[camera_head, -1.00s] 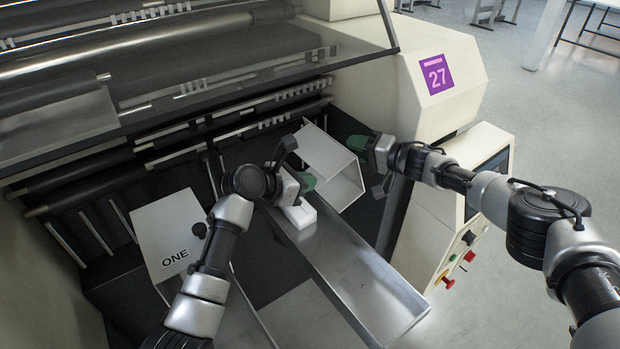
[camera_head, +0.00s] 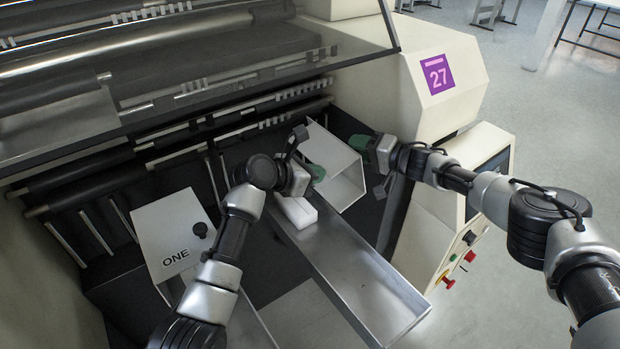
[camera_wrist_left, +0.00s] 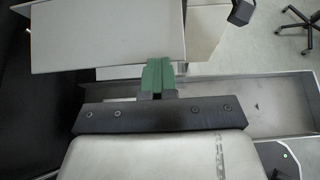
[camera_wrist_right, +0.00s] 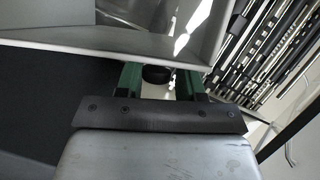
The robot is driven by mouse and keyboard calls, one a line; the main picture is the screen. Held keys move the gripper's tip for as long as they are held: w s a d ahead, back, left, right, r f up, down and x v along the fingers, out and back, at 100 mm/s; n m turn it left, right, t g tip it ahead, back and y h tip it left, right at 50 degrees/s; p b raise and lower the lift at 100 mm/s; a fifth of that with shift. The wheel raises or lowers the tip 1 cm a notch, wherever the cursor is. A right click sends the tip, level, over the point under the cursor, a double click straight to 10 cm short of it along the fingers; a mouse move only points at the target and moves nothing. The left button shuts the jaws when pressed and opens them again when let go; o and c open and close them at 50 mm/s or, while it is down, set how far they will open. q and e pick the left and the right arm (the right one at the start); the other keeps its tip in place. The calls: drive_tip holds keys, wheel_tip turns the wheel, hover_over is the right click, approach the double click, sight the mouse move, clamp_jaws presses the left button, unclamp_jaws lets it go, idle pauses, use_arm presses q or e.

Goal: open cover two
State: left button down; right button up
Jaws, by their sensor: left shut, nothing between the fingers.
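Cover two, a plain pale cover (camera_head: 331,160), stands tilted up at the top of the metal chute, its open side facing right; no label shows on it. It also shows as a pale panel in the left wrist view (camera_wrist_left: 105,35) and across the top of the right wrist view (camera_wrist_right: 90,38). My left gripper (camera_head: 317,172) is shut and empty, its green fingertips at the panel's lower edge; contact is unclear. My right gripper (camera_head: 363,150) is open by the cover's right side. A dark round knob (camera_wrist_right: 157,75) shows between its fingers.
Cover one (camera_head: 172,235), marked ONE with a dark knob, lies to the left. A white block (camera_head: 295,213) lies in the metal chute (camera_head: 350,275) below my left gripper. The machine's control panel with buttons (camera_head: 468,256) is at the right. Rollers fill the back left.

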drive_tip(key=shift+o, duration=1.4)
drive_tip(key=shift+s+a+r+y, duration=0.15)
drive_tip(key=shift+a+r+y, duration=0.15)
drive_tip(key=shift+a, duration=0.25)
use_arm(q)
drive_tip(key=shift+d+r, duration=0.2)
drive_tip(key=shift+d, duration=0.15)
use_arm(e)
drive_tip(key=shift+d+f, duration=0.1)
drive_tip(key=shift+f, duration=0.05)
